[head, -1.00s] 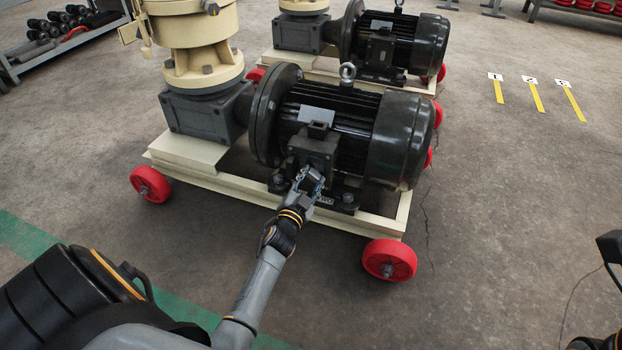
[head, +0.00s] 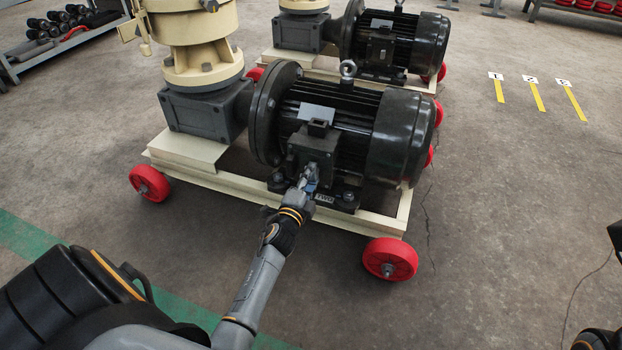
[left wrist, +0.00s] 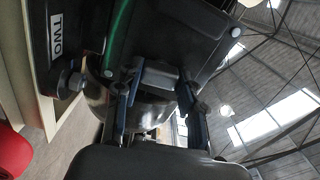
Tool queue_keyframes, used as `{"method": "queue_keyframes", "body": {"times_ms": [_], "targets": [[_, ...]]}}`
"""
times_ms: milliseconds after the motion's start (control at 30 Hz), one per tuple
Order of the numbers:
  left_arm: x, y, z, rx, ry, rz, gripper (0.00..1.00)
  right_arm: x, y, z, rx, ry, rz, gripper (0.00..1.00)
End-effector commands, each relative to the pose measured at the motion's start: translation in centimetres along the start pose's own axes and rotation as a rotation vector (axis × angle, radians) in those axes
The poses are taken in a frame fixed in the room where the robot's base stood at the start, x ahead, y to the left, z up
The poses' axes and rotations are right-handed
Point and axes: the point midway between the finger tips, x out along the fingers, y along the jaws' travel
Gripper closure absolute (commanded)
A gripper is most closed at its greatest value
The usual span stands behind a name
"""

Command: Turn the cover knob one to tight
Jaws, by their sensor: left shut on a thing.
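My left gripper (head: 309,181) is at the front of the black terminal box (head: 313,146) on the nearer motor. In the left wrist view, the two fingers of my left gripper (left wrist: 158,103) stand on either side of a grey knob-like piece (left wrist: 158,74), taken as cover knob one, and are shut on it. Its own label is not visible, and its turn position cannot be told. Another dark knob (left wrist: 68,82) sits beside it, next to a white label reading TWO (left wrist: 56,36).
The nearer motor (head: 345,110) stands on a cream frame (head: 360,223) with red wheels (head: 390,259). A second, similar machine (head: 395,45) stands behind it. A rack of dumbbell-like parts (head: 60,42) is at the upper left.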

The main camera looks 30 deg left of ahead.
Motion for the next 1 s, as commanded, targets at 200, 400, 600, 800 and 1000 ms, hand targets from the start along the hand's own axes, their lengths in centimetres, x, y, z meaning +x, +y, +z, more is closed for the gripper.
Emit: {"method": "queue_keyframes", "body": {"times_ms": [200, 400, 600, 800, 1000], "targets": [[-0.02, 0.09, 0.01, 0.087, 0.0, 0.001, 0.92, 0.21, -0.07, -0.16, -0.001, 0.011, -0.006, 0.23], [-0.03, 0.09, 0.02, 0.122, 0.0, 0.002, 0.92, 0.2, -0.1, -0.08, -0.001, 0.007, -0.007, 0.23], [-0.03, 0.08, 0.02, 0.13, 0.0, 0.002, 0.92, 0.21, -0.14, -0.09, -0.002, 0.007, -0.011, 0.23], [-0.03, 0.09, 0.01, 0.13, 0.0, 0.002, 0.92, 0.22, -0.17, -0.14, -0.002, 0.009, -0.013, 0.23], [-0.03, 0.07, 0.01, 0.128, 0.0, 0.001, 0.38, 0.22, -0.17, -0.19, -0.002, 0.011, -0.014, 0.23]]}}
